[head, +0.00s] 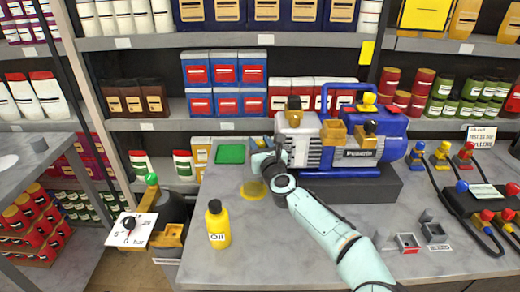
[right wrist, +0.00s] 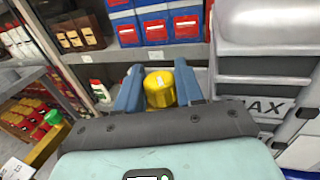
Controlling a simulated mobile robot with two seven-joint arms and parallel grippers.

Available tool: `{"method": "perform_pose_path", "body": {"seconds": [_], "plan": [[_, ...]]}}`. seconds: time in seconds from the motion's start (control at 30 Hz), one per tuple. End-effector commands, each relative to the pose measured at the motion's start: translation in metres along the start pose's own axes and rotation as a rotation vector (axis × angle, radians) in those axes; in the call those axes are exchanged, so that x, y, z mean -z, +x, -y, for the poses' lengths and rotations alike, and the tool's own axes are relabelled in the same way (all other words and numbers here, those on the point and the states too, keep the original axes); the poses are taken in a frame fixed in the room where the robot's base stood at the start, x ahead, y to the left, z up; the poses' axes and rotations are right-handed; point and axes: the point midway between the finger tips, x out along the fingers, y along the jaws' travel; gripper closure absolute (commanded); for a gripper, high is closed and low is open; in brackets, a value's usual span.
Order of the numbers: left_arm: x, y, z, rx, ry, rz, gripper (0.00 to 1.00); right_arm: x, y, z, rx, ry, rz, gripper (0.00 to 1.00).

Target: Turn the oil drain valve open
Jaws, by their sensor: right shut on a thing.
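The vacuum pump (head: 350,157), blue and grey with brass-coloured fittings, stands on a dark block on the grey table. My right gripper (head: 264,150) is at the left end of the pump, low on its side. In the right wrist view, its two blue fingers are on either side of a yellow knob (right wrist: 159,89) with a white mark on top, and it is shut on it. The knob appears to be the oil drain valve; in the head view it is hidden by my gripper. The pump's grey side (right wrist: 265,70) is close to the right finger. My left gripper is not in view.
A yellow oil bottle (head: 217,226) and a flat yellow disc (head: 253,190) are on the table left of my right arm. A green pad (head: 231,154) lies behind. A dial gauge (head: 131,229) is at the left.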

Motion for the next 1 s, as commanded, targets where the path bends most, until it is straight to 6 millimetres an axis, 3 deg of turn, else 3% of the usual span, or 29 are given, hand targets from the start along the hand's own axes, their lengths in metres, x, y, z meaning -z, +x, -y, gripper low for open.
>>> {"method": "perform_pose_path", "body": {"seconds": [0.47,0.5,0.53,1.0], "plan": [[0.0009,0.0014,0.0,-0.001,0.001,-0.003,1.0,-0.003,-0.0002,0.0011,-0.013,0.002,0.004,0.94],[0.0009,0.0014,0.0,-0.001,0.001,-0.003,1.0,-0.003,-0.0002,0.0011,-0.013,0.002,0.004,0.53],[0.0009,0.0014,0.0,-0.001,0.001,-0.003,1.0,-0.0029,-0.0002,0.001,-0.013,0.002,0.004,0.44],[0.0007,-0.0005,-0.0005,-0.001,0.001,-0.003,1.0,-0.0011,0.0001,0.0021,-0.002,0.0,0.0,0.44]]}}
